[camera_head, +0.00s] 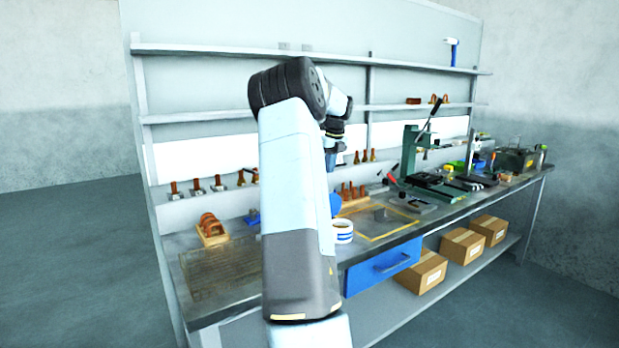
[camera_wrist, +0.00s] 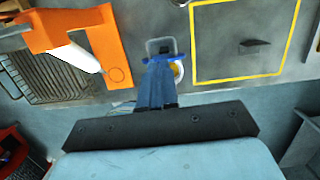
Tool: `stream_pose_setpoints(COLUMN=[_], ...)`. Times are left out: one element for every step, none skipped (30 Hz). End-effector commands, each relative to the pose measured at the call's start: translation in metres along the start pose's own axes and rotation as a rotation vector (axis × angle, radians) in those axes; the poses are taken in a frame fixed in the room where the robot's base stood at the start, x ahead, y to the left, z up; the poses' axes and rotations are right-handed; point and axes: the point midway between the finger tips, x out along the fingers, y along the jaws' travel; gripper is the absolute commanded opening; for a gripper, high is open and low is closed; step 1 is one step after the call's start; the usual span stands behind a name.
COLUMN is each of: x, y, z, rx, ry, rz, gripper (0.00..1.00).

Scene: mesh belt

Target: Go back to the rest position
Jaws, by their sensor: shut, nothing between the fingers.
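My gripper (camera_wrist: 161,50) is shut and empty in the wrist view, its blue fingers held above the bench near the front edge. In the head view my arm is raised in front of the bench, its wrist end bent over towards the bench top. The fingertips cannot be made out clearly there.
The workbench (camera_head: 230,318) carries a mesh belt (camera_head: 215,270) at left, a wooden ring holder (camera_head: 213,236), a white cup (camera_head: 342,232) and a yellow-outlined square (camera_wrist: 192,50). A green press (camera_head: 410,150) stands right. Floor at left is clear.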

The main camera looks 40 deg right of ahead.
Motion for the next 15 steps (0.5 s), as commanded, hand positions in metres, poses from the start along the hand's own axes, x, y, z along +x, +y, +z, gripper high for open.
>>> stream_pose_setpoints(x=[-0.001, -0.002, -0.002, -0.002, -0.002, -0.002, -0.002, -0.002, -0.003, -0.004, -0.006, -0.009, -0.013, -0.016, -0.022], y=[0.001, 0.001, 0.001, 0.002, 0.002, 0.002, 0.002, 0.003, 0.005, 0.007, 0.011, 0.017, 0.023, 0.031, 0.042], z=[0.001, 0.001, 0.001, 0.001, 0.001, 0.002, 0.002, 0.002, 0.002, 0.002, 0.002, 0.002, 0.001, 0.001, 0.000], rx=[-0.001, -0.002, -0.002, -0.003, -0.003, -0.003, -0.004, -0.006, -0.013, -0.022, -0.038, -0.065, -0.093, -0.125, -0.176], ry=[0.000, 0.000, 0.000, 0.000, 0.001, 0.000, 0.000, 0.000, -0.002, -0.004, -0.006, -0.011, -0.016, -0.022, -0.032], rz=[0.000, 0.000, 0.000, 0.001, 0.001, 0.001, 0.001, 0.001, 0.002, 0.002, 0.004, 0.007, 0.008, 0.011, 0.015], gripper=[0.00, 0.00, 0.00, 0.00, 0.00, 0.00, 0.00, 0.00, 0.00, 0.00, 0.00, 0.00, 0.00, 0.00, 0.00])
